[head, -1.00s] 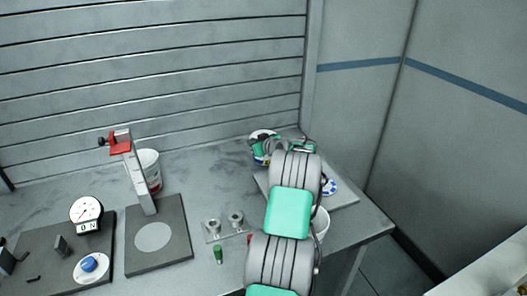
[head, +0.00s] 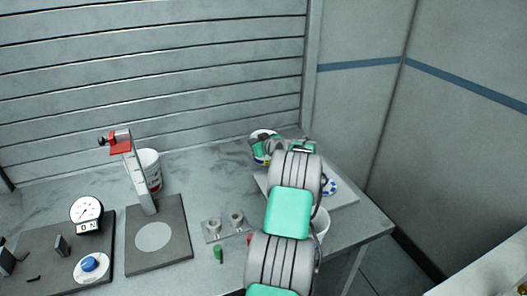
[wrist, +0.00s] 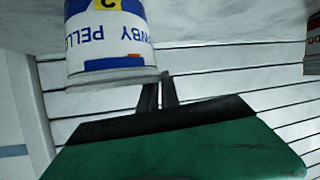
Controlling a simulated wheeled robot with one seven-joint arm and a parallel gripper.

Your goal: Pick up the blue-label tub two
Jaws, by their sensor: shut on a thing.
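The blue-label tub two (wrist: 105,45) is white with blue lettering and a yellow patch with a 2. It appears upside down in the wrist view. In the head view, the tub (head: 260,147) is at the far right of the bench, partly hidden by my gripper (head: 277,146). In the wrist view, my gripper's dark fingers (wrist: 158,92) are close together at the tub's rim, shut on its edge. The exact contact is partly hidden, and I cannot tell whether the tub touches the bench.
A red-label tub (head: 151,168) stands behind a clamp stand (head: 139,175) on the left. A grey board (head: 346,197) lies under my arm, with a blue-and-white round piece (head: 329,187) on it. Another white tub (head: 321,226) is partly behind my arm. The bench's back middle is clear.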

